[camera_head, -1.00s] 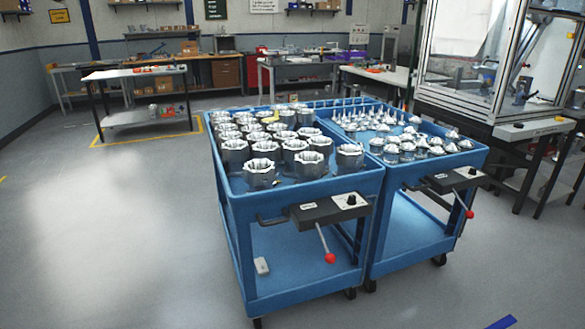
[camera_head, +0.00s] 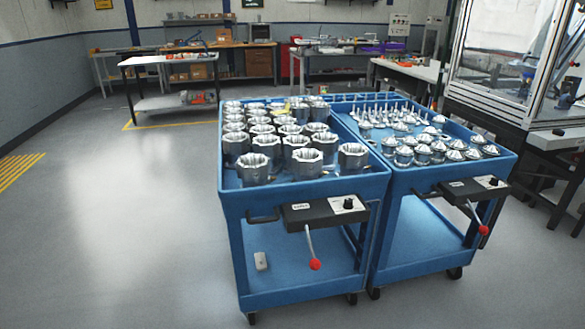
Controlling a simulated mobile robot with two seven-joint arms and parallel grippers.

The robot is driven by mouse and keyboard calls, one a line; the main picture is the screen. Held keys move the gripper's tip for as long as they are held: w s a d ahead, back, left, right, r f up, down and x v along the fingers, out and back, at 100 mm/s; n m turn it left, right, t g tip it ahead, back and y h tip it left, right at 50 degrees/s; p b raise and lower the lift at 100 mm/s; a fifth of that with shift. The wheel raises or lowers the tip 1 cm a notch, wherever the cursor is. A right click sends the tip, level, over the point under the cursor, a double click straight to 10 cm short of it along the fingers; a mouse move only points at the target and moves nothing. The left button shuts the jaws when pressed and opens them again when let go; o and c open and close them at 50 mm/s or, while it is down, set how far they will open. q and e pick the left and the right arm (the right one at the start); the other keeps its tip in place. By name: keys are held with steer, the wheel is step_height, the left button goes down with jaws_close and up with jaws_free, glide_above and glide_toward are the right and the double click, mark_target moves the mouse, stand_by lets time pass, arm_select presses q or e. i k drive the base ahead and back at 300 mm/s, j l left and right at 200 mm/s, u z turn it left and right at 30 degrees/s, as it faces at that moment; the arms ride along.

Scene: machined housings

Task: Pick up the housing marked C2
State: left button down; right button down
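Several silver machined housings (camera_head: 253,169) stand in rows on the top tray of the left blue cart (camera_head: 232,203). They are round with scalloped, open tops. No C2 mark can be read on any of them at this distance, so I cannot tell which one is C2. A small yellow thing shows among the housings at the back, too small to make out. Neither of my grippers is in view.
A second blue cart (camera_head: 505,170) with conical and spiked metal parts (camera_head: 455,155) stands against the first cart's right side. Handles with red knobs (camera_head: 315,264) stick out at the front. A glass-walled machine (camera_head: 510,60) stands right. The floor (camera_head: 120,220) at left is clear.

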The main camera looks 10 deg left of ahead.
mark_target(352, 158)
steer(key=i+l+u, duration=0.15)
steer(key=l+u, duration=0.2)
steer(key=l, duration=0.35)
steer(key=l+u, duration=0.4)
steer(key=l, duration=0.3)
steer(key=i, duration=0.05)
